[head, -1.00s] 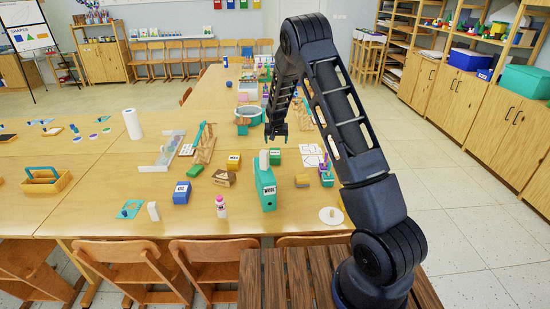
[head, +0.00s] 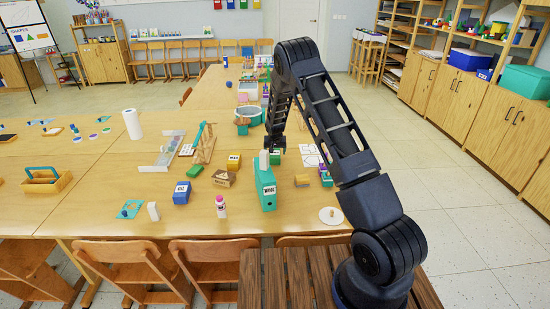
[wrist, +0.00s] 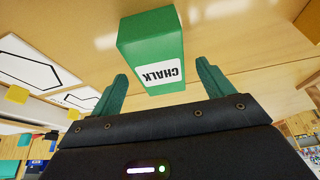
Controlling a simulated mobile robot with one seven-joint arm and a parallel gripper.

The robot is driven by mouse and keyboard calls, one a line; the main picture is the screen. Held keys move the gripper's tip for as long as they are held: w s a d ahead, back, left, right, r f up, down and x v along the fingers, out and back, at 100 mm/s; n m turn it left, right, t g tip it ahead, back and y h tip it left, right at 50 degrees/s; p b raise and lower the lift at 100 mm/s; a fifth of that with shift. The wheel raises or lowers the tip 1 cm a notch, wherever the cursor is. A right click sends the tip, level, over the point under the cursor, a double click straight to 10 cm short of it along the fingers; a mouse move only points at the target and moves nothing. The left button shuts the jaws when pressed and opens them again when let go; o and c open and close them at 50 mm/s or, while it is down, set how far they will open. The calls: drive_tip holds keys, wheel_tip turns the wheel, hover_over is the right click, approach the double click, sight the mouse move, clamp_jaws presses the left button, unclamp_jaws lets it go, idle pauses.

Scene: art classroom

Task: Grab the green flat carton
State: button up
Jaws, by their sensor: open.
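A green carton with a white label reading CHALK (wrist: 152,48) is just ahead of my gripper in the wrist view, appearing upside down there. In the head view the green carton (head: 275,160) stands on the table behind the teal file box, partly hidden by my gripper. My gripper (head: 274,148) is above the carton, its jaws open and empty. In the wrist view the two teal fingers of my gripper (wrist: 162,70) point toward the carton's labelled end, one on each side. I cannot tell whether they touch it.
The teal file box (head: 266,187) stands tall in front of the carton, with a pale upright object (head: 264,160) by its top. A yellow box (head: 233,160) is to the left, and white sheets with outlines (head: 310,155) lie to the right. A grey tub (head: 249,114) stands behind.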

sight(275, 153)
drive_tip(key=shift+x, duration=1.4)
drive_tip(key=shift+f, duration=0.2)
drive_tip(key=c, duration=1.1)
